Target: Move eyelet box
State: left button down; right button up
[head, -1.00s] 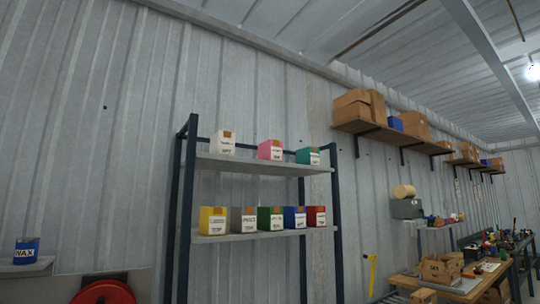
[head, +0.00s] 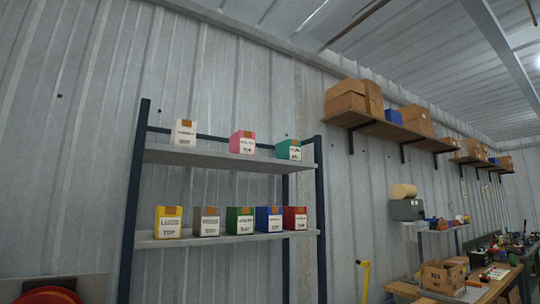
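Several small labelled boxes stand on a two-level metal shelf rack (head: 215,160). On the upper shelf are a white box (head: 184,133), a pink box (head: 242,143) and a teal box (head: 288,150). On the lower shelf, from left to right, are a yellow box (head: 168,222), a grey box (head: 206,222), a green box (head: 239,221), a blue box (head: 268,220) and a red box (head: 295,219). The labels are too small to tell which is the eyelet box. Neither of my grippers is in view.
A wall shelf (head: 385,127) with cardboard boxes (head: 353,97) runs along the wall at right. A workbench (head: 488,290) with a cardboard carton (head: 442,277) stands at lower right. A red round object (head: 48,296) is at lower left.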

aim_at(242, 142)
jog(key=i+l, duration=0.3)
jog(key=l, duration=0.2)
jog(key=i+l+u, duration=0.15)
jog(key=l, duration=0.3)
jog(key=i+l, duration=0.35)
jog(key=l, duration=0.15)
jog(key=i+l+u, duration=0.15)
jog(key=i+l, duration=0.15)
jog(key=l, duration=0.2)
jog(key=i+l, duration=0.2)
jog(key=l, duration=0.35)
jog(key=i+l+u, duration=0.15)
jog(key=l, duration=0.4)
jog(key=i+l, duration=0.3)
jog(key=l, duration=0.25)
jog(key=i+l+u, duration=0.15)
jog(key=l, duration=0.4)
